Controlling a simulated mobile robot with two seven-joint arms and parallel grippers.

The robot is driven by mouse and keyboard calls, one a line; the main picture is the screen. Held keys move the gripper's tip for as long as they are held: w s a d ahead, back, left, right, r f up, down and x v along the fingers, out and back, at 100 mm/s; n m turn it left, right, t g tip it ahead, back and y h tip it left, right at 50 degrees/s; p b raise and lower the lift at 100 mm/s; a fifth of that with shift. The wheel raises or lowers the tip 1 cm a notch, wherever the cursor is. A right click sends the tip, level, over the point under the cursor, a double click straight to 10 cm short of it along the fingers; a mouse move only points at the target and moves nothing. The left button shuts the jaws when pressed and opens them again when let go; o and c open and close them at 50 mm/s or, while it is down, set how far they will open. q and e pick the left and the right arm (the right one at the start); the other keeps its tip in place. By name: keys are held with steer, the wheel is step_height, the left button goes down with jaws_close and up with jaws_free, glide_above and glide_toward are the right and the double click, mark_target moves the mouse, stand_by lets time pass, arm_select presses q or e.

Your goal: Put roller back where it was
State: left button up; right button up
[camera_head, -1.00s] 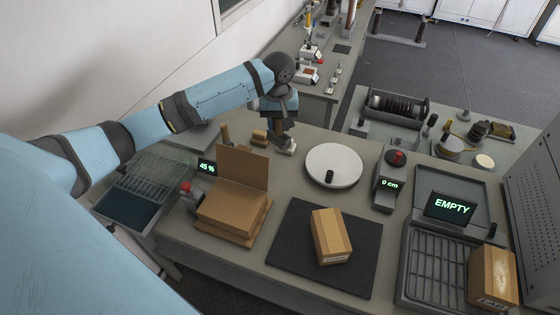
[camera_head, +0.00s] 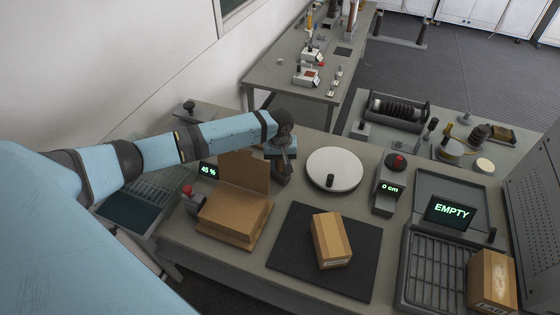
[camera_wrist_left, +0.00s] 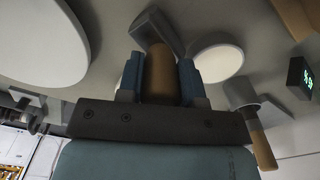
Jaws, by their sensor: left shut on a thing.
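My left gripper (camera_head: 283,175) is behind the open cardboard box and left of the white round plate, low over the table. In the left wrist view its two blue fingers (camera_wrist_left: 159,82) are shut on the brown handle of the roller (camera_wrist_left: 159,68). A grey, angled part (camera_wrist_left: 156,28) shows past the handle. In the head view the roller is mostly hidden by the gripper. I cannot tell whether it touches the table. My right gripper is not in view.
Nearby are the cardboard box (camera_head: 232,215), the white round plate (camera_head: 325,162) and a "45 %" display (camera_head: 208,170). A brown-handled grey thing (camera_wrist_left: 263,150) and a pale disc (camera_wrist_left: 215,62) show in the wrist view. A carton (camera_head: 331,240) lies on the black mat (camera_head: 300,270).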

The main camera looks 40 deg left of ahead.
arm_select(q)
steer(key=o, duration=0.9)
step_height(320, 180, up, 12)
steer(key=shift+r+b, duration=0.1)
steer(key=shift+b, duration=0.25)
stand_by(0.3)
